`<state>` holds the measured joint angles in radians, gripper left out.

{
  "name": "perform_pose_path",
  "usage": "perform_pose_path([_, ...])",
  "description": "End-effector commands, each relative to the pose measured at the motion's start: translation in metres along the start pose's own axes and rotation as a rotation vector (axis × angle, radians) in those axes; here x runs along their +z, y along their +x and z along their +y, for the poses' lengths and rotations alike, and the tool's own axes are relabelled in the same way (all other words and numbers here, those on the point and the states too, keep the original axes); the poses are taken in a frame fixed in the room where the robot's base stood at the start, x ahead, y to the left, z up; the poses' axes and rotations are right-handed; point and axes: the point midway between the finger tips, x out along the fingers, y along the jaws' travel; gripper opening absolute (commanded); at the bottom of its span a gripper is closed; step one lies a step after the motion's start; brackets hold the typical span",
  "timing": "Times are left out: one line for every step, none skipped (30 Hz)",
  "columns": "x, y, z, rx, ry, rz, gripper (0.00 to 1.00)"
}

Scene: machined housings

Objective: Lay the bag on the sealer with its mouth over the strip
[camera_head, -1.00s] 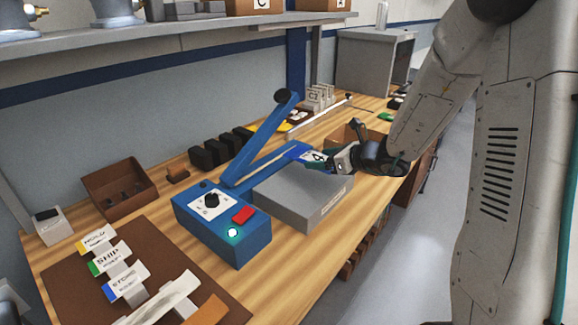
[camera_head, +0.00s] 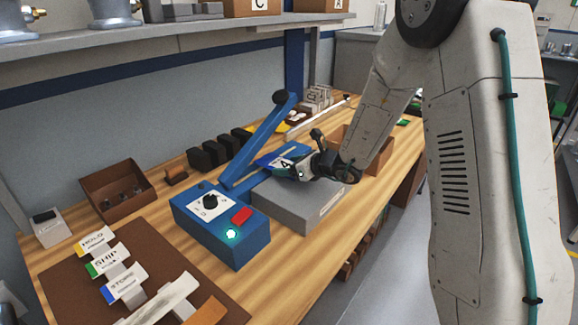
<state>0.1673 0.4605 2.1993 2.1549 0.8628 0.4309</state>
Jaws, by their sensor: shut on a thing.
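The blue sealer (camera_head: 228,232) stands on the wooden bench with its lever arm (camera_head: 258,143) raised at an angle. A grey block (camera_head: 300,205) lies along its right side. My gripper (camera_head: 300,166) is shut on the bag (camera_head: 282,160), a small blue and white piece marked 4. The bag is above the back part of the block, close to the right of the raised lever arm. The gripper covers part of the bag. I cannot tell where its mouth is, or whether it touches the sealer.
A brown bin (camera_head: 117,190) stands at the left. A brown mat (camera_head: 78,268) with labelled tags lies in front of it. Several black blocks (camera_head: 215,152) stand behind the sealer. A brown box (camera_head: 372,155) is just right of my gripper. A shelf (camera_head: 150,38) runs above.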

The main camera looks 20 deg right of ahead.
Motion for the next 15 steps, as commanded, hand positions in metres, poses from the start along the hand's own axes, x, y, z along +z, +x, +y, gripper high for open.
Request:
perform_pose_path([0.0002, -0.0002, -0.0002, 0.0, 0.0, 0.0, 0.48])
perform_pose_path([0.0001, -0.0002, -0.0002, 0.0, 0.0, 0.0, 0.48])
perform_pose_path([-0.0004, -0.0001, -0.0002, 0.0, 0.0, 0.0, 0.48])
perform_pose_path([-0.0011, 0.0002, -0.0002, 0.0, 0.001, 0.0, 0.48])
perform_pose_path([-0.0022, 0.0006, -0.0002, 0.0, 0.001, 0.001, 0.48])
perform_pose_path([-0.0035, 0.0012, -0.0001, 0.0, 0.001, 0.001, 0.48])
perform_pose_path([-0.0044, 0.0015, -0.0001, 0.0, 0.001, 0.001, 0.48])
perform_pose_path([-0.0053, 0.0019, 0.0, 0.0, 0.001, 0.001, 0.48])
perform_pose_path([-0.0064, 0.0023, 0.0, 0.001, 0.001, 0.001, 0.48])
perform_pose_path([-0.0071, 0.0027, 0.0, 0.001, 0.001, 0.001, 0.48])
perform_pose_path([-0.0079, 0.003, 0.0, 0.001, 0.001, 0.001, 0.48])
perform_pose_path([-0.0085, 0.0032, 0.0, 0.0, 0.001, 0.001, 0.74])
perform_pose_path([-0.008, 0.0031, 0.0, 0.0, 0.0, 0.001, 0.82])
perform_pose_path([-0.008, 0.003, 0.0, 0.0, 0.0, 0.001, 0.91])
perform_pose_path([-0.0079, 0.003, 0.0, 0.0, 0.0, 0.001, 0.93])
